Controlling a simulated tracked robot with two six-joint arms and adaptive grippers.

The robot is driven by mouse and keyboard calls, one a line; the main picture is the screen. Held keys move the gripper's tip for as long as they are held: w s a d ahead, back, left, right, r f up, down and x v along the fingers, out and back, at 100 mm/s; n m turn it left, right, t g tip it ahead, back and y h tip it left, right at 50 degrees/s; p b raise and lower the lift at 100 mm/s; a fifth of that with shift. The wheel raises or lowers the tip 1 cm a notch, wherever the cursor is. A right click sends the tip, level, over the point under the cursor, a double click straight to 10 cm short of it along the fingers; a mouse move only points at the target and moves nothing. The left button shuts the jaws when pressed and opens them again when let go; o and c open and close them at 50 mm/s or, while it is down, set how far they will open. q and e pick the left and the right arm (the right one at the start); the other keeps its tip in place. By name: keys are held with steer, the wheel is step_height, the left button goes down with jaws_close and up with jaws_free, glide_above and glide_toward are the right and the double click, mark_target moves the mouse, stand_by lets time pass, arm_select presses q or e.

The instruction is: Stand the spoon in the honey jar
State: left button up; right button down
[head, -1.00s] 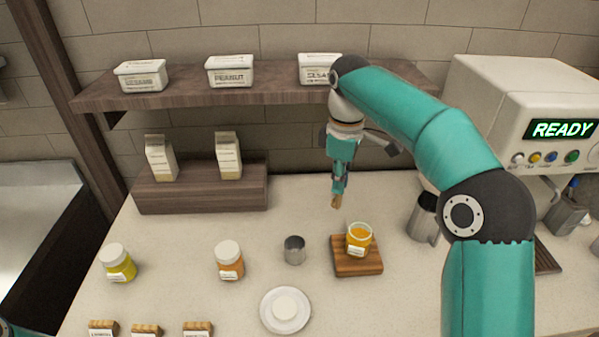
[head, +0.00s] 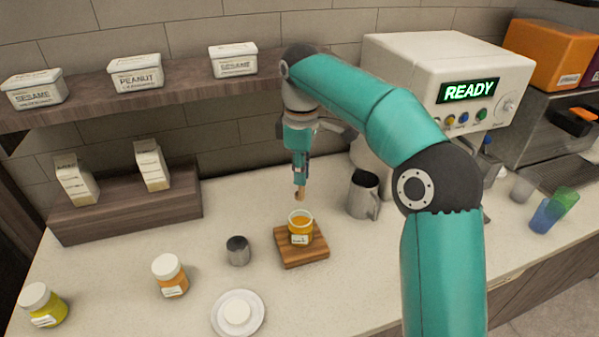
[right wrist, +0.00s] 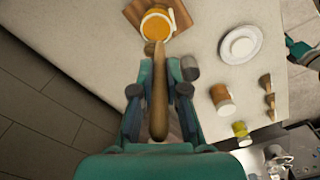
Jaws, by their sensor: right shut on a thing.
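The honey jar (head: 301,238) stands open and upright on a small wooden board (head: 303,258), with golden honey inside and a pale label. My right gripper (head: 300,180) points down behind and above the jar, shut on the wooden spoon (head: 299,194). Only the spoon's lower end shows there, just above the jar's rim and apart from it. In the right wrist view the spoon (right wrist: 158,95) lies between the fingers, its far end overlapping the near edge of the jar (right wrist: 157,25). I cannot tell its exact height.
A steel pitcher (head: 362,195) stands right of the jar, a small metal cup (head: 238,251) left. A saucer (head: 218,322) with a white disc, two capped jars (head: 170,277) (head: 42,306) and a machine reading READY (head: 440,60) are nearby. Counter stays clear in front of the board.

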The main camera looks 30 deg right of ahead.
mark_target(301, 198)
steer(key=shift+f+b, duration=1.5)
steer(key=shift+f, duration=0.15)
steer(key=shift+f+b, duration=2)
steer(key=shift+f, duration=1.25)
steer(key=c, duration=1.1)
jaws_free()
steer(key=shift+r, duration=3.7)
